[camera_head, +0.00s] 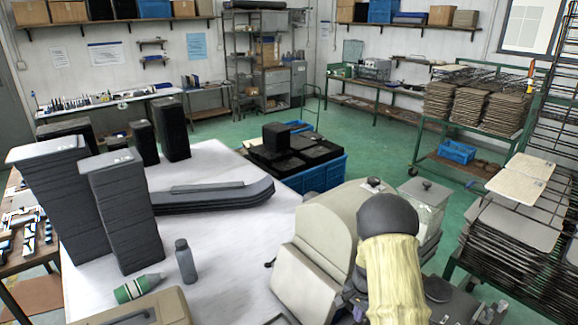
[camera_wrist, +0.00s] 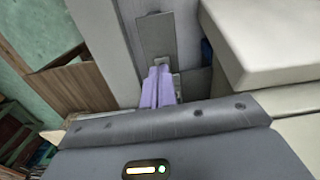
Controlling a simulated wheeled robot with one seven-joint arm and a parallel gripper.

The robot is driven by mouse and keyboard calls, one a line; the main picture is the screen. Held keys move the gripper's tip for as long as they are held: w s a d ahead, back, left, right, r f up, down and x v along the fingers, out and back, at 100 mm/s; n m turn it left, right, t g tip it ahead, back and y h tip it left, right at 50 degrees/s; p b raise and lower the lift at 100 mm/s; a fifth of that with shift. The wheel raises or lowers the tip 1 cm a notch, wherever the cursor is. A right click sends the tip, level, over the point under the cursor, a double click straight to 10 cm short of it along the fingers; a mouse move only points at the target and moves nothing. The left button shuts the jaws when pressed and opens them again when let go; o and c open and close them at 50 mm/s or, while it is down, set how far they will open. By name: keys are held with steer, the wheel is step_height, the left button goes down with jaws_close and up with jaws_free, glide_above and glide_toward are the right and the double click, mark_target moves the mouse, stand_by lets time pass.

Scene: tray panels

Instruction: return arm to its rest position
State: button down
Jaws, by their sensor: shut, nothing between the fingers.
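My gripper (camera_wrist: 158,84) shows in the wrist view as two pale purple fingers side by side, closed together with nothing between them. They lie beyond the dark grey wrist housing, in front of a grey upright panel. I cannot tell whether the fingertips touch that panel. I cannot make out my gripper in the head view.
The white table (camera_head: 225,265) holds dark panel stacks (camera_head: 130,210), curved dark panels (camera_head: 210,195), a grey bottle (camera_head: 186,261) and a green bottle (camera_head: 138,287). A blue crate (camera_head: 325,178) stands behind it. Tray racks (camera_head: 530,215) stand at right. Green floor beyond is open.

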steer(key=s+a+r+n+t+b, duration=0.1)
steer(key=s+a+r+n, duration=0.3)
steer(key=s+r, duration=0.4)
steer(key=s+a+r+n+t+b, duration=0.1)
steer(key=s+a+r+n+b, duration=0.2)
steer(key=s+r+n, duration=0.3)
steer(key=s+a+r, duration=0.1)
steer(key=s+r, duration=0.2)
steer(key=s, duration=0.3)
steer(key=shift+r, duration=0.2)
steer(key=shift+s, duration=0.1)
